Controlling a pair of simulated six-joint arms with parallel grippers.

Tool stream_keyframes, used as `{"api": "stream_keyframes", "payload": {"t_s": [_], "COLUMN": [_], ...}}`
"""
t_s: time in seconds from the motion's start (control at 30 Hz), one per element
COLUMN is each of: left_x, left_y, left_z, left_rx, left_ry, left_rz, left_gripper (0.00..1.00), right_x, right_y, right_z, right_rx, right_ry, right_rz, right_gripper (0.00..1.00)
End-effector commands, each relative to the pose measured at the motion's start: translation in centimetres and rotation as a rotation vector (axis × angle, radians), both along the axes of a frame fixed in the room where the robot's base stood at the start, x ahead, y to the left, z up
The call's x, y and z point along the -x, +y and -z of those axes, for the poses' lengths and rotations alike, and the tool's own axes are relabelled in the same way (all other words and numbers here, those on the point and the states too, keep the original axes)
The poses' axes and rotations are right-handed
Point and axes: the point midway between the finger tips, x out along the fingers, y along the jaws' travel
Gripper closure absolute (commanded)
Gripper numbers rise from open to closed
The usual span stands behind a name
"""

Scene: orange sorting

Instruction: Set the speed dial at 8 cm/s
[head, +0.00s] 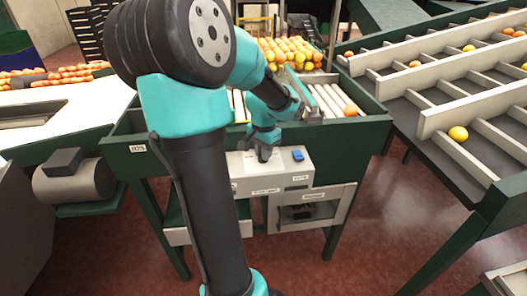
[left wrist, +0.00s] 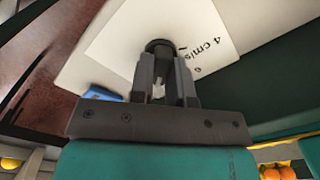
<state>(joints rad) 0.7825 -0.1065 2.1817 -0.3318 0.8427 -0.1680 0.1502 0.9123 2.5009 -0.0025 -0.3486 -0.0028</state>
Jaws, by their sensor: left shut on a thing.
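The speed dial (left wrist: 159,45) is a dark round knob on a white label plate in the left wrist view. The label (left wrist: 120,35) shows "4 cm/s" and a "6" beside the knob; the rest of its scale is hidden or out of view. My left gripper (left wrist: 164,68) is shut on the dial, one finger on each side. In the head view my left gripper (head: 264,152) reaches down onto the grey control box (head: 300,178), and it hides the dial there. The dial's pointer cannot be made out. My right gripper is not in view.
A blue button (head: 298,155) sits on the box to the right of my gripper. A roller conveyor (head: 325,100) with oranges (head: 290,50) lies behind the box. Sloping sorting lanes (head: 460,100) stand at the right. A white table (head: 70,125) is at the left.

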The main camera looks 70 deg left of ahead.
Motion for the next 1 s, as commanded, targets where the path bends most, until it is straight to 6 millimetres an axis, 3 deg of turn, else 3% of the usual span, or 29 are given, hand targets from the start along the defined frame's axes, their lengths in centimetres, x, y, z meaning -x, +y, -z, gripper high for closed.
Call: {"api": "stream_keyframes", "payload": {"t_s": [0.3, 0.77, 0.8, 1.0], "left_x": [-0.04, -0.04, -0.04, -0.03], "left_y": [-0.01, -0.01, -0.01, -0.02], "left_z": [-0.07, -0.07, -0.07, -0.04], "left_rx": [-0.002, -0.002, -0.002, -0.001], "left_ry": [-0.001, -0.001, -0.001, -0.001], "left_rz": [0.135, 0.156, 0.156, 0.155], "left_gripper": [1.00, 1.00, 0.82, 0.63], "right_x": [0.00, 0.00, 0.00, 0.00], "right_y": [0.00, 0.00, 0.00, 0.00], "right_z": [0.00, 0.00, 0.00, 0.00], "right_rx": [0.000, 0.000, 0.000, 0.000], "right_ry": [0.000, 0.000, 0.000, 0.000], "right_rz": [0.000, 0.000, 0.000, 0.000], "right_gripper": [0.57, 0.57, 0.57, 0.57]}}
